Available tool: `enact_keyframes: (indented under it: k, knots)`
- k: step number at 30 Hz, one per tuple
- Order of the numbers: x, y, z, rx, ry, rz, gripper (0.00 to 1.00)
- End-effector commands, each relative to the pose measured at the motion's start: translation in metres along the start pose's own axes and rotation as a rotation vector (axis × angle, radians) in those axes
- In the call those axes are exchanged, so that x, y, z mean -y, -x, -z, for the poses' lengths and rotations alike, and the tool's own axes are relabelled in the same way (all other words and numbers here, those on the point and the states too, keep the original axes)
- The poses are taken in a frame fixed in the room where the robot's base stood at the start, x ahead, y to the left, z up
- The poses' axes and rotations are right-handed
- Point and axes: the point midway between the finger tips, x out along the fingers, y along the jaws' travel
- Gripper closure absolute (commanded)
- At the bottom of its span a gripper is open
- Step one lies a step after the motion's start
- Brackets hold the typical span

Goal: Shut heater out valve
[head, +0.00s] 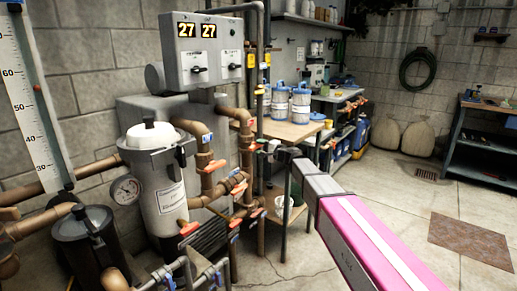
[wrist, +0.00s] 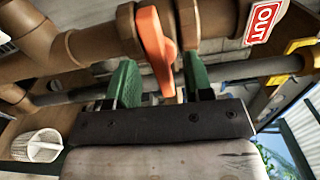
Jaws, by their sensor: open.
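An orange valve handle (wrist: 155,45) hangs on the brown pipe (wrist: 95,42) in the wrist view, beside a red tag (wrist: 263,22) reading OUT. My gripper (wrist: 163,78) is open, with its green fingers on either side of the handle's lower part. A gap shows to the left of the handle; I cannot tell whether the right finger touches it. In the head view, my gripper (head: 268,149) is at the pipework, by an orange handle (head: 252,148). The handle is partly hidden there.
More brown pipes with orange and blue handles (head: 188,228) stand to the left, by a white filter tank (head: 160,190). A grey control box (head: 203,52) shows 27 27 above. A table (head: 285,132) with blue-lidded cartridges is behind. Open floor (head: 375,185) lies to the right.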

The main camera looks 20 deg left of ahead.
Motion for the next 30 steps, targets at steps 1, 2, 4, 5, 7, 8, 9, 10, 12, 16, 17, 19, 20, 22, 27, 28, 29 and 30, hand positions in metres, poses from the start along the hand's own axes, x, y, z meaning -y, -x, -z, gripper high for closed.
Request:
enact_keyframes:
  k: [1,2,4,5,7,8,9,10,12,16,17,19,20,22,27,28,29,30]
  knots:
    - [0.000,0.000,0.000,0.000,0.000,0.000,0.53]
    - [0.000,0.000,0.000,0.000,0.001,0.000,0.53]
    - [0.000,0.002,0.000,0.000,0.001,0.000,0.53]
    - [0.000,0.003,0.000,0.000,0.001,0.000,0.53]
    - [0.000,0.009,0.000,-0.001,0.001,0.000,0.53]
    - [0.000,0.011,-0.001,-0.001,0.001,0.000,0.53]
    - [0.000,0.016,-0.001,-0.001,0.001,0.000,0.53]
    - [0.000,0.019,-0.001,-0.001,0.001,0.000,0.53]
    - [0.000,0.028,-0.002,0.000,0.001,0.000,0.53]
    - [0.000,0.044,-0.001,-0.001,0.001,0.000,0.53]
    - [0.000,0.047,-0.001,-0.002,0.001,0.000,0.53]
    - [0.000,0.056,-0.001,-0.001,0.001,0.000,0.53]
    - [0.000,0.059,-0.001,0.000,0.001,0.000,0.53]
    - [0.000,0.066,-0.001,0.000,0.001,0.000,0.53]
    - [0.000,0.071,0.000,0.000,0.001,0.000,0.53]
    - [0.000,0.070,0.000,0.000,0.001,0.000,0.53]
    - [0.000,0.070,0.000,0.000,0.001,0.000,0.53]
    - [0.000,0.070,0.000,0.000,0.001,0.000,0.53]
